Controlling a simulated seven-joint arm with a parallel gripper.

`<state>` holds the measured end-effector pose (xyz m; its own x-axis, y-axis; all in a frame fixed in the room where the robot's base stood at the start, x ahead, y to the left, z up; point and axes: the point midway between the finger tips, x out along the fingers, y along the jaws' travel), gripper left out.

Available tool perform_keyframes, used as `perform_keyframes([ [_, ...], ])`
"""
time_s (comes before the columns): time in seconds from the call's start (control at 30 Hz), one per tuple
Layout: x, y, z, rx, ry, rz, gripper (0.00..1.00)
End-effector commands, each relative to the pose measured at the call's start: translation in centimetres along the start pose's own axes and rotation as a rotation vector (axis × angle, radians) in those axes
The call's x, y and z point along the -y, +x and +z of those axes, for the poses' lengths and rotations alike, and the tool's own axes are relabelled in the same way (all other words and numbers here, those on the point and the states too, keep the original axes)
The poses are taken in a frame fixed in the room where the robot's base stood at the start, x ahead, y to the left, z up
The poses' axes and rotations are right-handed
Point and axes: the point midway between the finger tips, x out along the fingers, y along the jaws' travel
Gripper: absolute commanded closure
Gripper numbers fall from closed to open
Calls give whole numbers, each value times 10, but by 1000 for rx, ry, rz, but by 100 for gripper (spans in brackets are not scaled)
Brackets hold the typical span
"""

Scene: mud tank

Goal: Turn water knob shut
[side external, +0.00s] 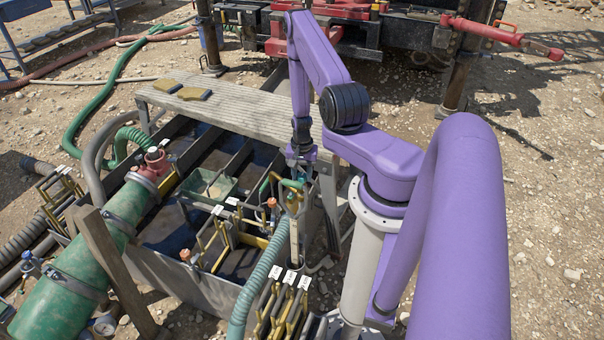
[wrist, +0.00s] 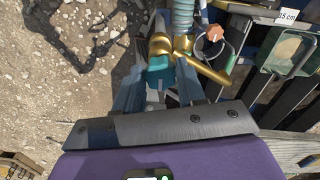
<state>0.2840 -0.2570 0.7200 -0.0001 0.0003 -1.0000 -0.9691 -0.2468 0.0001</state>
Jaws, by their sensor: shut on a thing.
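The water knob is a teal handle (wrist: 158,74) on a brass valve (wrist: 162,45) in the wrist view. In the side external view, a bit of teal (side external: 291,183) shows below my gripper (side external: 299,163), at the near right part of the tank. In the wrist view my gripper (wrist: 158,88) has one blue-grey finger on each side of the knob, shut on it. The fingers cover part of the knob's sides. A ribbed pale-teal hose (wrist: 183,14) runs up from the valve; it also shows in the side external view (side external: 256,285).
An orange knob (wrist: 215,33) sits close to the valve's right. The dark mud tank (side external: 190,275) has several dividers and a grey walkway (side external: 225,110) behind. Gravel lies clear on the right.

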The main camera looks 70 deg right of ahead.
Motion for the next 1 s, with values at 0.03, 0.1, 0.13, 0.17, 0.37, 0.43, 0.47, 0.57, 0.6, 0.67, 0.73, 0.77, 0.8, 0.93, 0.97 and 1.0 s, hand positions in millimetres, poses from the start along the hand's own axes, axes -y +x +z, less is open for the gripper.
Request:
perform_keyframes([
  [0.03, 0, -1, 0, 0, 13, 0, 91],
  [0.1, 0, -1, 0, 0, 26, 0, 91],
  [0.13, 0, -1, 0, 0, 30, 0, 91],
  [0.17, 0, -1, 0, 0, 34, 0, 91],
  [0.37, 0, -1, 0, 0, 43, 0, 91],
  [0.43, 0, -1, 0, 0, 44, 0, 91],
  [0.47, 0, -1, 0, 0, 44, 0, 91],
  [0.57, 0, -1, 0, -1, 43, 0, 91],
  [0.6, 0, -1, 0, -1, 43, 0, 91],
  [0.67, 0, -1, 0, -1, 43, 0, 44],
  [0.73, 0, 0, 0, 0, 43, 0, 35],
  [0.77, 0, 0, 0, 0, 42, 0, 35],
  [0.8, 0, 0, 0, 0, 42, 0, 35],
  [0.93, 0, 0, 0, 0, 41, 0, 35],
  [0.97, 0, 0, 0, 0, 41, 0, 35],
  [1.0, 0, -1, 0, 0, 41, 0, 35],
])
